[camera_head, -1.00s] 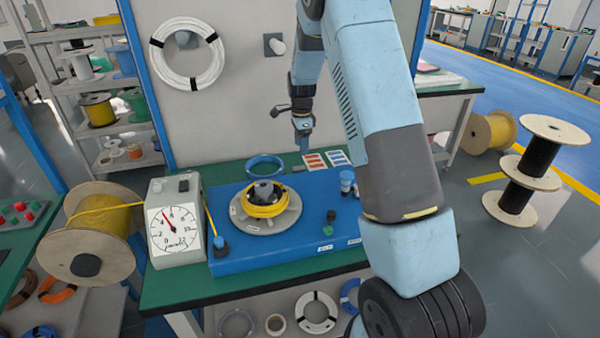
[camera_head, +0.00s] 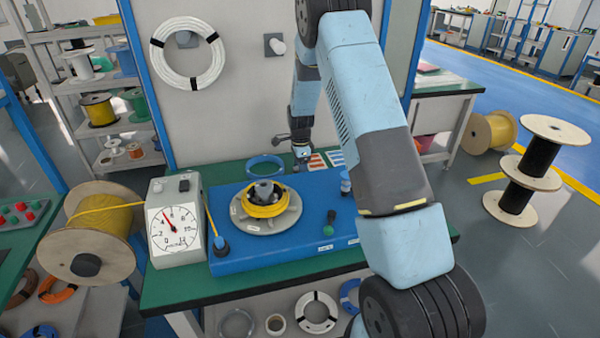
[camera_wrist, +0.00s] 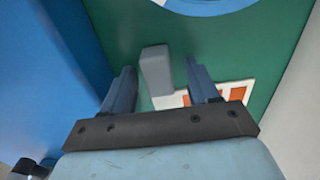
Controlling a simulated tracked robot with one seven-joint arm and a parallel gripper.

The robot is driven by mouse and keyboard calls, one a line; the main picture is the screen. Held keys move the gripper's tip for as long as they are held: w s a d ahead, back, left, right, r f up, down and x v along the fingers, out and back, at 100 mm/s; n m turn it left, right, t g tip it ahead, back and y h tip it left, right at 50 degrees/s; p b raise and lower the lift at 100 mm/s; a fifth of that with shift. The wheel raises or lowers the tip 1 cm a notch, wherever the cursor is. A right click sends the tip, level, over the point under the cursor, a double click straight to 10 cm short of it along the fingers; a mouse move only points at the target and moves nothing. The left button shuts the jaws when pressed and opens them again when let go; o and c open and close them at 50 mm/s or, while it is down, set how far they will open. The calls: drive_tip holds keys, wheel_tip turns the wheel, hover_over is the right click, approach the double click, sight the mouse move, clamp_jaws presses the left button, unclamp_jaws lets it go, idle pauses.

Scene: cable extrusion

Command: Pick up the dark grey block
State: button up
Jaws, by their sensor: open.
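A grey block (camera_wrist: 156,72) stands on the green bench top in the wrist view, close to a blue ring and a white card with orange patches. My gripper (camera_wrist: 160,82) is open, with one dark finger on each side of the block in the picture. I see gaps on both sides and cannot tell how far the fingers reach down beside it. In the head view my gripper (camera_head: 302,157) is low over the back of the bench, right of the blue ring. I cannot make out the block there.
The blue ring (camera_head: 265,165) lies behind a blue platform (camera_head: 235,258) that carries a round plate with a yellow coil (camera_head: 265,209). A card with orange patches (camera_wrist: 238,93) lies by the right finger. A dial gauge (camera_head: 173,228) stands at left. The back panel rises behind my gripper.

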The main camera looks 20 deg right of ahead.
drive_tip(key=shift+f, duration=0.1)
drive_tip(key=c, duration=1)
drive_tip(key=shift+c, duration=0.2)
drive_tip(key=shift+r, duration=0.4)
wheel_tip(320, 180, up, 2)
drive_tip(key=shift+r, duration=0.25)
drive_tip(key=s+a+r, duration=0.3)
drive_tip(key=s+r, duration=0.2)
drive_tip(key=s, duration=0.1)
drive_tip(key=s+a+r, duration=0.3)
drive_tip(key=s+r, duration=0.1)
drive_tip(key=s, duration=0.2)
drive_tip(key=shift+s+a+r, duration=0.25)
drive_tip(key=shift+r, duration=0.15)
